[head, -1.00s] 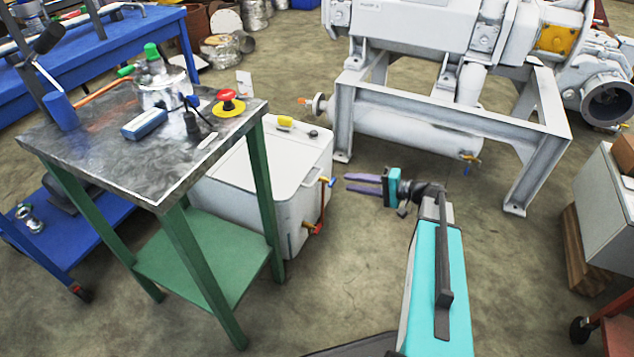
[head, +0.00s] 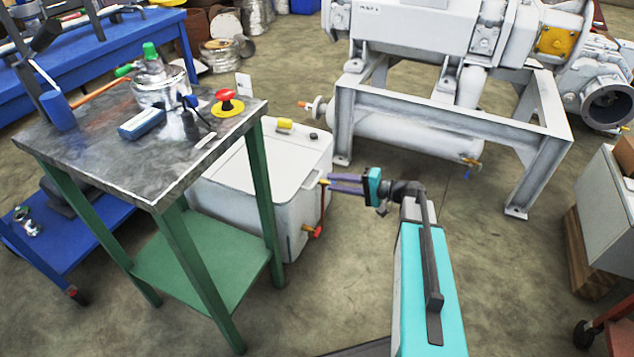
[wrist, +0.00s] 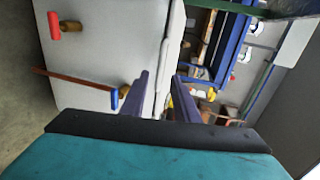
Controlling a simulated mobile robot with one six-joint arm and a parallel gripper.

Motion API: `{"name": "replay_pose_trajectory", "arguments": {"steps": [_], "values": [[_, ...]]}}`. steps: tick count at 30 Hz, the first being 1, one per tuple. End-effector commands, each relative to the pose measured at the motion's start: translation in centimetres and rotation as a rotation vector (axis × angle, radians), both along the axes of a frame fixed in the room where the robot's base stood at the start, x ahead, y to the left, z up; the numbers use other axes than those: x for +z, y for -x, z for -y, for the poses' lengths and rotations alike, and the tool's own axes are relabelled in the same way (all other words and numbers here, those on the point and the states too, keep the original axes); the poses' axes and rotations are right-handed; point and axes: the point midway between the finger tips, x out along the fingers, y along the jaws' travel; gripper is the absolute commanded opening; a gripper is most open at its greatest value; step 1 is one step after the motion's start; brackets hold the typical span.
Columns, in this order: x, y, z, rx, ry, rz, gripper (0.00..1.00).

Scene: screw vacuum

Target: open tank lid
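The white tank (head: 285,215) stands on the floor behind and partly under the green-legged table, its flat lid (head: 290,165) lying shut on top. In the wrist view the tank's pale side (wrist: 110,75) fills the left, and the lid's edge (wrist: 172,55) runs up the middle. My gripper (head: 330,183) is at the tank's right side, near the lid's rim. Its two purple fingers (wrist: 161,80) are apart, with the lid edge showing between them. I cannot tell whether they touch it.
Valves with a blue handle (wrist: 115,98) and a red handle (wrist: 54,26) stick out of the tank's side close to my gripper. The table (head: 150,140) overhangs the tank's left. The grey pump frame (head: 450,115) stands behind right.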

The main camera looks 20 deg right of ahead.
Motion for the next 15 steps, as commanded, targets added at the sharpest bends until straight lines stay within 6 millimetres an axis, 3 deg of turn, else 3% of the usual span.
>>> {"name": "replay_pose_trajectory", "arguments": {"steps": [15], "values": [[-1.5, -4.2, -5.0, 0.001, 0.0, 0.0, 0.28]]}}
